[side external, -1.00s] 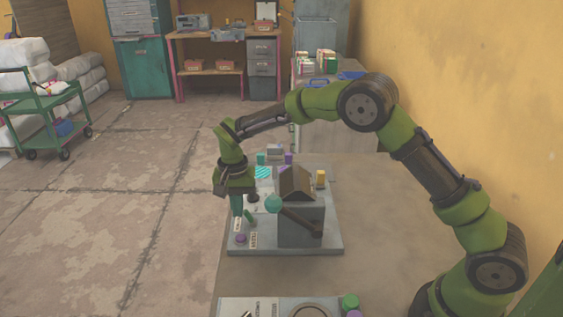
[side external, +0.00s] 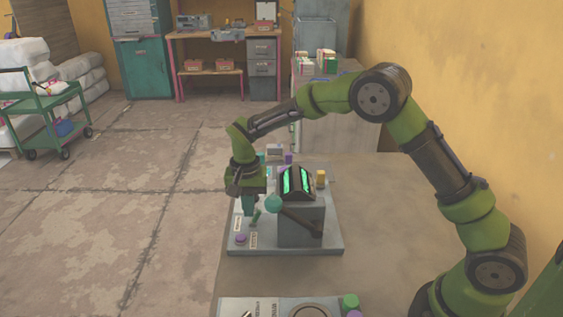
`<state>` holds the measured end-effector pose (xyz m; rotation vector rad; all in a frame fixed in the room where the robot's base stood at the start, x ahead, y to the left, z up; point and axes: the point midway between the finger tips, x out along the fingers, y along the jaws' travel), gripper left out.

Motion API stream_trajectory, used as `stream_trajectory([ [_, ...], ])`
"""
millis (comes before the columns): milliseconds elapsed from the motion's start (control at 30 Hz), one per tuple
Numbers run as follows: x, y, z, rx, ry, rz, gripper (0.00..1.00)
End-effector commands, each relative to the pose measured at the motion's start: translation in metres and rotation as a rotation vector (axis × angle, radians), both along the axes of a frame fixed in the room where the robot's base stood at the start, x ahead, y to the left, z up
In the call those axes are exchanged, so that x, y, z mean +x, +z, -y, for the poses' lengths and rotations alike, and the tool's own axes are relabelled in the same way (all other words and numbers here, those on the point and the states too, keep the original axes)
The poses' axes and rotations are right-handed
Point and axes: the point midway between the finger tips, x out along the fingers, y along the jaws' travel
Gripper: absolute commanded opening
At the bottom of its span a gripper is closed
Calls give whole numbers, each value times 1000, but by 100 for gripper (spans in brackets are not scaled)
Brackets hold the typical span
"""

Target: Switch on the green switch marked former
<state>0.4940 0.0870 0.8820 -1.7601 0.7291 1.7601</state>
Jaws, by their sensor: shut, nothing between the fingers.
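A small green switch lever (side external: 256,217) stands on the grey base plate (side external: 290,248) of the press, tilted to the right. A white label (side external: 254,241) lies in front of it; its lettering is too small to read. My gripper (side external: 248,212) is shut and empty, pointing down just left of the lever. I cannot tell whether the fingertips touch it. The press's dark display (side external: 297,181) is lit with bright green panels.
A teal ball knob (side external: 273,203) on a dark arm sits right of my gripper. A purple button (side external: 240,239) and another label (side external: 238,224) are near the plate's front left. Bare table lies to the right.

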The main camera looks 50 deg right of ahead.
Motion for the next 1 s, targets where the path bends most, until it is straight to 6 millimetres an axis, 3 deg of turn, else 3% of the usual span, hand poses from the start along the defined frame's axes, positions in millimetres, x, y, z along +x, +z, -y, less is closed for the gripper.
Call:
stream_trajectory([
  [1000,9,66,-9,0,1,1,0],
])
